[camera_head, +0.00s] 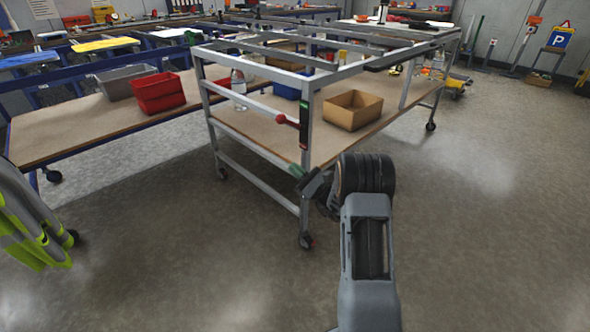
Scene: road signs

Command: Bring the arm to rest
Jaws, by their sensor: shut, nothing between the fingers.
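My arm rises from the bottom of the head view, right of the middle, and bends at a thick dark joint. My gripper (308,182) is the small dark part left of that joint, in front of the near corner post of a grey metal cart (306,205). It is shut and holds nothing. It overlaps the post in the picture; I cannot tell whether they touch. The fingertips are small and partly hidden.
The cart carries an open cardboard box (352,110). A red bin (159,93) and a grey bin (124,80) stand on a table at left. A yellow-grey vest (28,220) hangs at the left edge. The floor (490,220) at right is clear.

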